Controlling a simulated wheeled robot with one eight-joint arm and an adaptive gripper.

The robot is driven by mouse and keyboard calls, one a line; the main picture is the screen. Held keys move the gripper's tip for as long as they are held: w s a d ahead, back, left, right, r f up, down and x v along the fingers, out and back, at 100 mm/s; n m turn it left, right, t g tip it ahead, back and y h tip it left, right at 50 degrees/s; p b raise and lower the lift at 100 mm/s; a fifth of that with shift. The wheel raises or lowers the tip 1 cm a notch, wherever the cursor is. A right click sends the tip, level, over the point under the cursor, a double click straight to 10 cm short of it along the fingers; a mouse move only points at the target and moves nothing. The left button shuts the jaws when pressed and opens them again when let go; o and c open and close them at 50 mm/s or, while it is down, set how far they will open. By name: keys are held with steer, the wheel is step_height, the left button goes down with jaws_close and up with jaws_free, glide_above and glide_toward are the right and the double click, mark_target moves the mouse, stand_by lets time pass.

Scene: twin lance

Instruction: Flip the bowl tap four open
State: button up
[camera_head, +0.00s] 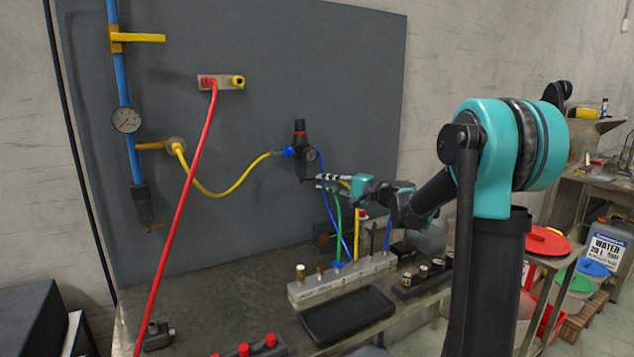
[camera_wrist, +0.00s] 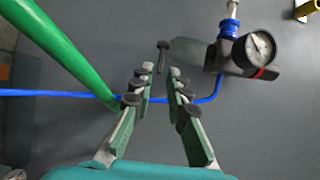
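The dark regulator (camera_head: 300,146) with a red-ringed top hangs on the grey board. In the wrist view it lies sideways, with a round gauge (camera_wrist: 258,48) and a grey bowl (camera_wrist: 192,52). A small black T-shaped tap (camera_wrist: 163,56) is at the bowl's end; I take it to be the bowl tap, but no number is readable. My gripper (camera_head: 318,180) is just below the regulator. In the wrist view my gripper (camera_wrist: 160,75) has its fingers apart and nothing between them. The tap is just beyond the fingertips, near the middle of the gap, with no visible contact.
A green hose (camera_wrist: 55,50) passes close to the left finger. A blue hose (camera_wrist: 60,94) runs behind the fingers. A yellow hose (camera_head: 218,192) and red hose (camera_head: 180,205) are on the left. A grey block with several fittings (camera_head: 345,280) stands on the bench below.

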mark_target(313, 179)
steer(key=shift+x, duration=1.55)
jaws_close()
steer(key=shift+w, duration=0.1)
